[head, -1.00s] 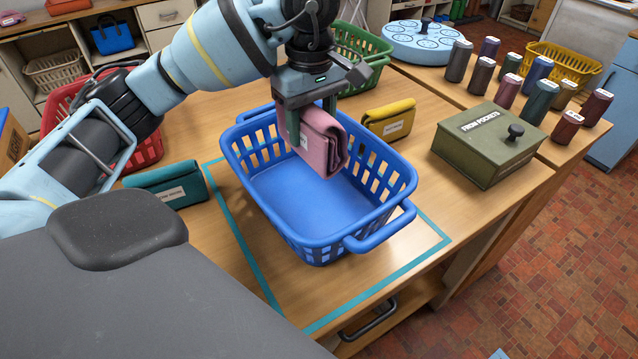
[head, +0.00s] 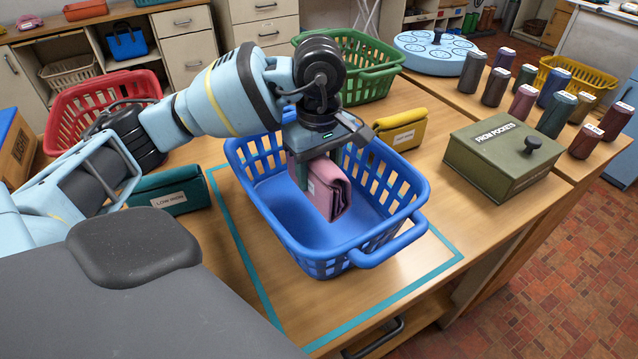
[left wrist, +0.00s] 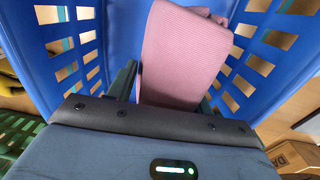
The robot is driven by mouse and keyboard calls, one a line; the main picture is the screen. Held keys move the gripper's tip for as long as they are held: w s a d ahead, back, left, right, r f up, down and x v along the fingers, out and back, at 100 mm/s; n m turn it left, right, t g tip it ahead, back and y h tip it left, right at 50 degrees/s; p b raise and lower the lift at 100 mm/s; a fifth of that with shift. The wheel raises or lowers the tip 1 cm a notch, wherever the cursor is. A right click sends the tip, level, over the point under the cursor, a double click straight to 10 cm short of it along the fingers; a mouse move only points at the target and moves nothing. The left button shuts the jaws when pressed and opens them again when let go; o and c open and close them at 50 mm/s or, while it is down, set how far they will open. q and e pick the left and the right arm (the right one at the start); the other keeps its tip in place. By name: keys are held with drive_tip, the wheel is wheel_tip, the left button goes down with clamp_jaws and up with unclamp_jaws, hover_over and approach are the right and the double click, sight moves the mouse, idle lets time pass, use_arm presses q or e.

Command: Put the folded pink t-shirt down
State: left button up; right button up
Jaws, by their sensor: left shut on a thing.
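The folded pink t-shirt (head: 332,196) hangs from my left gripper (head: 318,172), which is shut on it. Both are inside the blue basket (head: 372,257), within its walls. In the left wrist view the pink t-shirt (left wrist: 182,55) sits between the fingers, with blue basket walls (left wrist: 120,25) on both sides. Whether its lower edge touches the basket floor I cannot tell. The basket's visible floor is otherwise bare. My right gripper is not in view.
The basket stands in a teal taped outline (head: 262,290). A teal folded bundle (head: 165,192) lies to its left, a yellow one (head: 402,130) behind it. A green box (head: 500,160) stands to the right. Red (head: 85,105) and green (head: 365,70) baskets stand behind.

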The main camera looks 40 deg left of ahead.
use_arm(q)
drive_tip(key=shift+f, duration=1.85)
drive_tip(key=shift+f, duration=0.2)
drive_tip(key=o, duration=1.1)
drive_tip(key=shift+r, duration=0.1)
wheel_tip(320, 180, up, 12)
drive_tip(key=shift+r+p, duration=0.1)
drive_tip(key=shift+p, duration=0.35)
